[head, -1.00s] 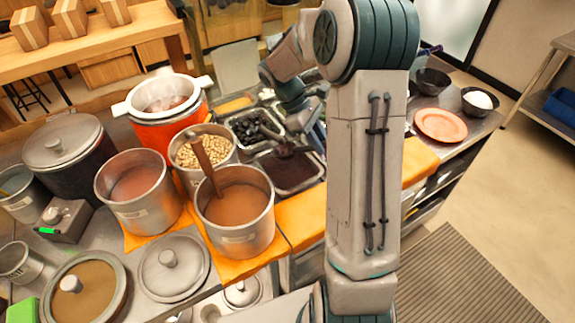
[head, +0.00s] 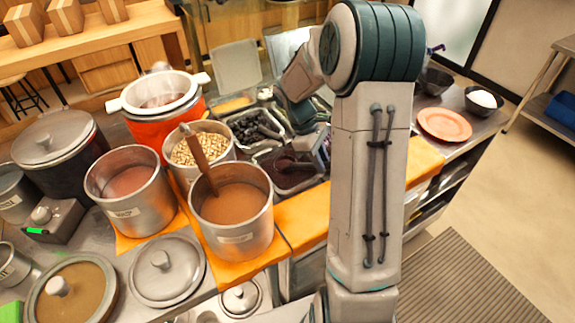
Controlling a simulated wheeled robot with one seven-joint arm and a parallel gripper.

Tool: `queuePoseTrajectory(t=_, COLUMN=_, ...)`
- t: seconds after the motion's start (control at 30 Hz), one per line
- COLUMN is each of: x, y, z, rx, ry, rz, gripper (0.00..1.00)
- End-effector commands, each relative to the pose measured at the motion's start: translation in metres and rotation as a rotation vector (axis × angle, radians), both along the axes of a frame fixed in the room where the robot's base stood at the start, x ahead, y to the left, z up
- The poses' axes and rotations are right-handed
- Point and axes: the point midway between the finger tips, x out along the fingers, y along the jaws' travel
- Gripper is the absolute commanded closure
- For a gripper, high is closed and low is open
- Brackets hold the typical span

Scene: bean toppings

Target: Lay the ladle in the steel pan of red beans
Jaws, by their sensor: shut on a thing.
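The steel pan (head: 296,191) of dark red beans stands on the counter at the centre, left of my arm's upright link. My gripper is shut on the ladle at the pan's back right edge. My own arm hides most of the fingers and part of the handle.
A pan of black beans (head: 232,120) sits just behind. A tall pot (head: 234,238) of brown liquid with a wooden-handled tool stands front left, beside a pot of pale beans (head: 174,176). An orange plate (head: 444,124) and dark bowls stand right of my arm.

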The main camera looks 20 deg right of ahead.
Motion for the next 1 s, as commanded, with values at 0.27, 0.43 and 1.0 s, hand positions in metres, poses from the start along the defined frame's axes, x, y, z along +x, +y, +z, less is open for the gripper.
queuePoseTrajectory(t=0.27, x=0.000, y=0.000, z=0.000, rx=-0.001, ry=0.001, rz=0.000, gripper=0.54)
queuePoseTrajectory(t=0.43, x=0.000, y=0.000, z=0.000, rx=-0.001, ry=0.001, rz=0.000, gripper=0.54)
queuePoseTrajectory(t=1.0, x=0.027, y=0.026, z=0.076, rx=-0.002, ry=-0.004, rz=0.001, gripper=0.54)
